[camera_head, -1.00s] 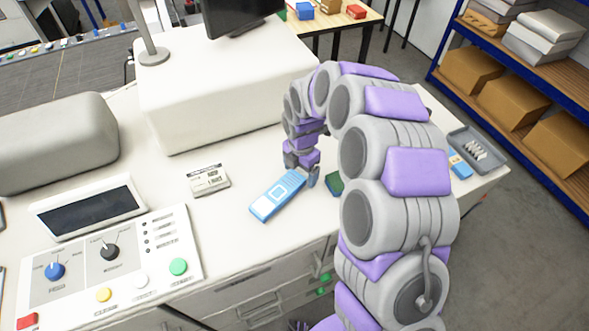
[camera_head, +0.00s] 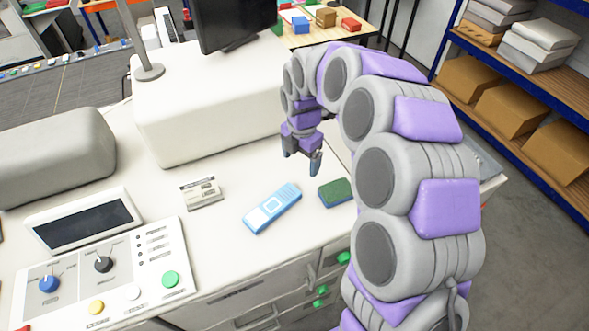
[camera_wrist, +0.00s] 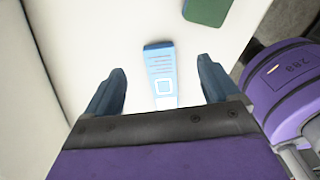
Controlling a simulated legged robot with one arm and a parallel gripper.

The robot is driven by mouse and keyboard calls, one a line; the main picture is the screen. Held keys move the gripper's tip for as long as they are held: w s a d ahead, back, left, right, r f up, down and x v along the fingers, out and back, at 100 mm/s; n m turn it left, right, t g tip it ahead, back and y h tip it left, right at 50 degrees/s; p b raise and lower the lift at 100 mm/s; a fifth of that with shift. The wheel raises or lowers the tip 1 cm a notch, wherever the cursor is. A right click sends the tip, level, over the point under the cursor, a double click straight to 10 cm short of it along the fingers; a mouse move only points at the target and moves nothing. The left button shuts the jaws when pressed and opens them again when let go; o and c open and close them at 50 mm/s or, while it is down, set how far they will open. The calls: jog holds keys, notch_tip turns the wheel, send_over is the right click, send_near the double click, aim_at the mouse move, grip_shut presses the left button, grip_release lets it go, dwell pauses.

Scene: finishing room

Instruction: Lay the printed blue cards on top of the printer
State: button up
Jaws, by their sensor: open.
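The printed blue cards (camera_head: 272,209) lie flat on the white printer bed, as one long light blue piece with a white square mark. They also show in the wrist view (camera_wrist: 161,72), between and beyond my fingers, with the near end hidden by my gripper. My gripper (camera_head: 301,165) is open and empty, raised above and behind the cards in the head view, pointing down. It also shows in the wrist view (camera_wrist: 163,88) with both fingers apart. The printer's raised white housing (camera_head: 200,110) stands behind, with a broad flat top.
A green pad (camera_head: 335,193) lies just right of the cards. A small printed label block (camera_head: 201,194) lies to their left. A control panel (camera_head: 110,265) with buttons is at front left. A dark monitor (camera_head: 235,22) and a lamp post (camera_head: 147,40) stand on the housing.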

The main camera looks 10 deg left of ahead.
jog(key=s+d+r+m, duration=0.4)
jog(key=s+d+m, duration=0.2)
jog(key=s, duration=0.1)
jog(key=s+d+r+m, duration=0.5)
jog(key=s+d+m, duration=0.1)
jog(key=s, duration=0.2)
jog(key=s+d+m+g, duration=0.1)
jog(key=s+d+m, duration=0.3)
jog(key=s+m, duration=0.7)
jog(key=s+d+f+m, duration=0.2)
jog(key=s+d+m, duration=0.3)
jog(key=s, duration=0.5)
notch_tip(320, 180, down, 10)
jog(key=a+b, duration=0.2)
jog(key=b, duration=0.7)
jog(key=shift+w+a+r+m+g+b, duration=0.15)
jog(key=shift+w+r+m+g+b, duration=0.1)
jog(key=shift+m+g+b, duration=0.15)
